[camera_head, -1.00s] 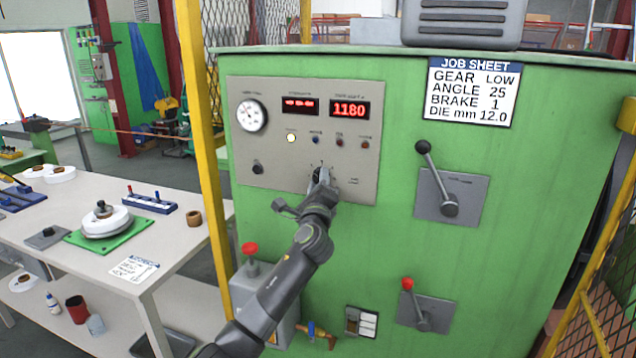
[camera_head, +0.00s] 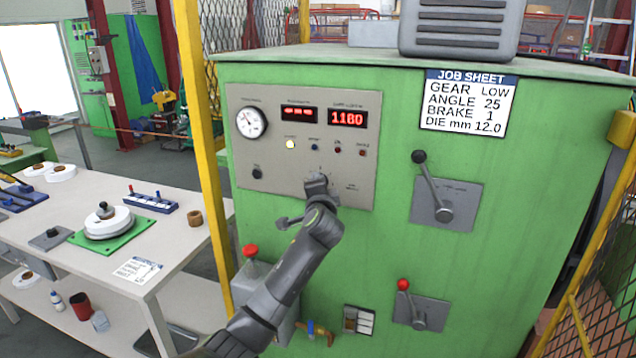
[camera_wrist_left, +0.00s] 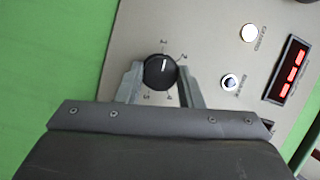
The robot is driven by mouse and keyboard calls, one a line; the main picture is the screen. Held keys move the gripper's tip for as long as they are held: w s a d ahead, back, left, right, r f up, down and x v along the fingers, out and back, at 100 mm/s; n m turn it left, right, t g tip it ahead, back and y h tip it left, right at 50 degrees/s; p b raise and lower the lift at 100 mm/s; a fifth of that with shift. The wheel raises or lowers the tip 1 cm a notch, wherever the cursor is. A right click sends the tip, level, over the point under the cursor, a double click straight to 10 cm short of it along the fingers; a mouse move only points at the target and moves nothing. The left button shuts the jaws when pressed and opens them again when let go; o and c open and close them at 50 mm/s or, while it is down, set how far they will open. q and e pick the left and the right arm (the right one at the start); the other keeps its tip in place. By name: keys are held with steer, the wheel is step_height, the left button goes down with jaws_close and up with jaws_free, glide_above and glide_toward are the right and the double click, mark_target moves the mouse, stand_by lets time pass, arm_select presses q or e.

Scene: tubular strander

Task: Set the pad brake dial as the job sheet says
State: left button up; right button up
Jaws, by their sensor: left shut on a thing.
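The job sheet (camera_head: 466,103) on the green cabinet reads gear LOW, angle 25, brake 1, die 12.0 mm. My left gripper (camera_head: 317,184) is at the lower part of the grey control panel (camera_head: 280,172) and hides the dial in the head view. In the left wrist view the black round dial (camera_wrist_left: 160,72) sits between the two fingers of my left gripper (camera_wrist_left: 161,82), which is shut on it. Its white pointer line points up in that picture, slightly right, near the top mark. Small numbers ring the dial; some are hard to read. My right gripper is not in view.
The panel has a round gauge (camera_head: 251,122), a red display reading 1180 (camera_head: 348,118) and a lit lamp (camera_head: 290,144). Levers (camera_head: 443,212) (camera_head: 420,318) stand right of the panel. A yellow post (camera_head: 196,130) and a workbench (camera_head: 170,236) are at the left.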

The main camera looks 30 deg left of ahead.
arm_select(q)
steer(key=shift+n+h+p, duration=0.3)
steer(key=shift+n+p, duration=0.05)
steer(key=shift+n, duration=0.25)
steer(key=o, duration=1)
steer(key=shift+c, duration=0.2)
steer(key=b+v, duration=0.3)
steer(key=v, duration=1.4)
steer(key=shift+r+b, duration=0.3)
steer(key=shift+b, duration=0.05)
steer(key=shift+d, duration=0.15)
